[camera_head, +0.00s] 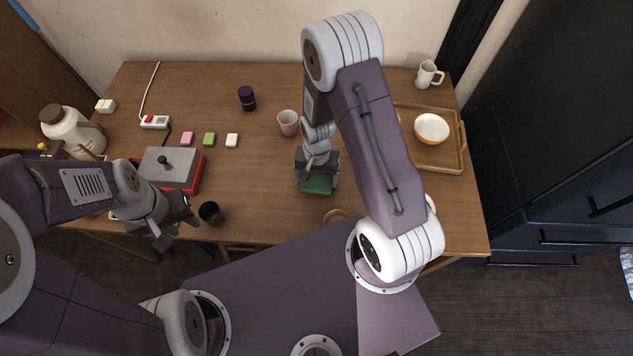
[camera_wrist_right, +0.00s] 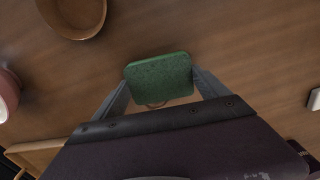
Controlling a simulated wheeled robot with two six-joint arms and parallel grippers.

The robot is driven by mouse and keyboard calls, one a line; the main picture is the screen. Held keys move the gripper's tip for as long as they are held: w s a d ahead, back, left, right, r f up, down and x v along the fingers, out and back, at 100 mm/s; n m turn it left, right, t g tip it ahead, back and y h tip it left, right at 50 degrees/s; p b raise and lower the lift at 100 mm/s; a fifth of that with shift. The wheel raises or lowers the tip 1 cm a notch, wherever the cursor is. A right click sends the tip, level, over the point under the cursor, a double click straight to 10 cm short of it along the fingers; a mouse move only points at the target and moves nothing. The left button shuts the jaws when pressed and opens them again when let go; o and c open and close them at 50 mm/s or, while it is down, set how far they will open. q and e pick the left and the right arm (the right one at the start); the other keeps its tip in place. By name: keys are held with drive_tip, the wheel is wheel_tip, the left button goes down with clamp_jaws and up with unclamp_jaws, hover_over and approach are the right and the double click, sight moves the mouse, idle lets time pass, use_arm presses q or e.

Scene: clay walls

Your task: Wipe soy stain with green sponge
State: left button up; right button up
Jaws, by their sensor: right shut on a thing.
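The green sponge (camera_head: 317,186) is in my right gripper (camera_head: 318,178), at the middle of the wooden table near its front edge. In the right wrist view the green sponge (camera_wrist_right: 160,78) sits between the two fingers of my right gripper (camera_wrist_right: 162,84), which are closed on its sides. I cannot tell whether it touches the table. No soy stain can be made out in either view; the sponge and arm hide part of the tabletop. My left gripper (camera_head: 176,229) is open and empty at the front left edge, beside a dark cup (camera_head: 210,213).
A pink cup (camera_head: 288,122) and a purple jar (camera_head: 247,98) stand behind the sponge. A wooden tray (camera_head: 436,158) with a bowl (camera_head: 431,128) is at right, near a white mug (camera_head: 428,75). A red-based grey-lidded appliance (camera_head: 172,167) is at left. Small blocks (camera_head: 209,139) lie mid-left.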

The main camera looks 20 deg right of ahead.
sight(327, 176)
drive_tip(key=shift+w+d, duration=0.35)
drive_tip(key=shift+w, duration=0.4)
drive_tip(key=shift+w+d, duration=0.3)
drive_tip(key=shift+w, duration=0.4)
drive_tip(key=shift+w+d, duration=0.4)
drive_tip(key=shift+w, duration=0.4)
drive_tip(key=shift+w+d, duration=0.4)
drive_tip(key=shift+w, duration=0.35)
drive_tip(key=shift+s+d, duration=0.1)
drive_tip(key=shift+s+d+p, duration=0.25)
drive_tip(key=shift+s+d, duration=0.05)
drive_tip(key=shift+d, duration=0.3)
drive_tip(key=shift+s+d+p, duration=0.2)
drive_tip(key=shift+s+d, duration=0.1)
drive_tip(key=shift+d, duration=0.25)
drive_tip(key=shift+s+a+f+p, duration=0.1)
drive_tip(key=shift+s+a, duration=0.25)
drive_tip(key=shift+s, duration=0.4)
drive_tip(key=shift+s+a+p, duration=0.1)
drive_tip(key=shift+s+a, duration=0.2)
drive_tip(key=shift+s, duration=0.4)
drive_tip(key=shift+s+a+f+p, duration=0.1)
drive_tip(key=shift+s+a, duration=0.25)
drive_tip(key=shift+s, duration=0.4)
drive_tip(key=shift+s+a, duration=0.3)
drive_tip(key=shift+s, duration=0.3)
drive_tip(key=shift+s+a, duration=0.3)
drive_tip(key=shift+s, duration=0.3)
drive_tip(key=shift+s+a+r, duration=0.2)
drive_tip(key=shift+s, duration=0.15)
